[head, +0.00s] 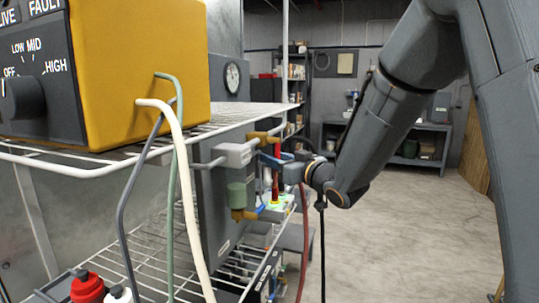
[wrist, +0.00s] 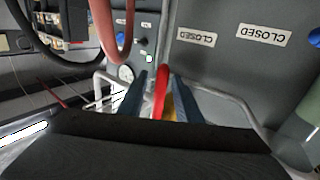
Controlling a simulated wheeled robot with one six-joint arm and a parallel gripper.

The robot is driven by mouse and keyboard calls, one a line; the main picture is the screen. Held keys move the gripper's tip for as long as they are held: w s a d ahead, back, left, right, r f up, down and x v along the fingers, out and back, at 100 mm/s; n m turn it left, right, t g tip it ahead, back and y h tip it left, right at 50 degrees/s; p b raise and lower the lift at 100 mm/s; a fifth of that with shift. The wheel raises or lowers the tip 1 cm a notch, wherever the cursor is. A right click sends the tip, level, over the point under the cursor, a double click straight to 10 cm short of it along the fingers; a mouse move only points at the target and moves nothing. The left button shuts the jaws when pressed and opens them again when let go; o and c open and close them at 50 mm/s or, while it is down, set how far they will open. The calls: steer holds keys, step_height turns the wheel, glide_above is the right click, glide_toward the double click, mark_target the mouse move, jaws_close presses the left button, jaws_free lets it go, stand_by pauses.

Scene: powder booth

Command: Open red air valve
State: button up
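The red air valve handle (head: 275,184) stands roughly upright at the right side of the grey panel (head: 222,200) in the head view. In the wrist view the red handle (wrist: 161,92) lies between the two blue fingers of my gripper (wrist: 158,78). Gaps show beside the handle, so my gripper looks open around it, not clamped. A yellow part (wrist: 170,108) shows behind the handle. The handle's far end is partly hidden.
"CLOSED" labels (wrist: 264,35) are on the panel. A red hose (wrist: 108,30) hangs close by on the left of the wrist view. A yellow control box (head: 140,70) sits on the wire shelf (head: 110,160), with hoses hanging in front. Floor at the right is clear.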

steer(key=shift+x, duration=1.25)
jaws_close()
